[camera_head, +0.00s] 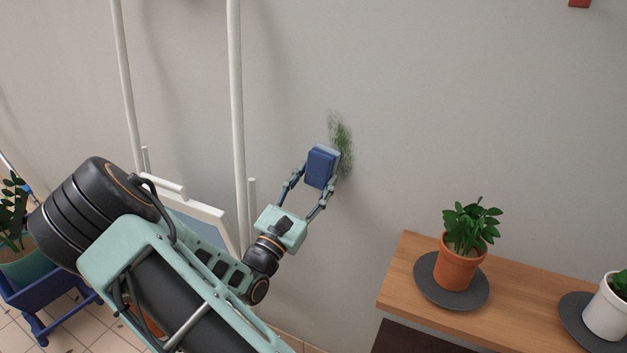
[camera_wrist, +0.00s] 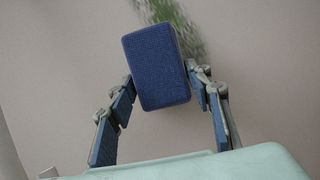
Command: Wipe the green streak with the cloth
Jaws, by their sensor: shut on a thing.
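The green streak (camera_head: 341,144) is a mottled, roughly vertical smear on the grey wall. It also shows behind the cloth at the top of the wrist view (camera_wrist: 183,22). The cloth (camera_head: 320,167) is a blue, block-shaped pad; in the wrist view (camera_wrist: 157,67) it fills the space between the fingers. My gripper (camera_head: 321,172) is shut on the cloth and holds it up by the wall, over the lower left of the streak in the head view. The cloth hides part of the streak. I cannot tell whether the cloth touches the wall.
A wooden shelf (camera_head: 400,284) at lower right holds a terracotta pot plant (camera_head: 460,262) on a dark saucer (camera_head: 427,283) and a white pot (camera_head: 606,310). White vertical poles (camera_head: 237,110) stand left of my gripper. A blue cart (camera_head: 50,300) with a plant is at far left.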

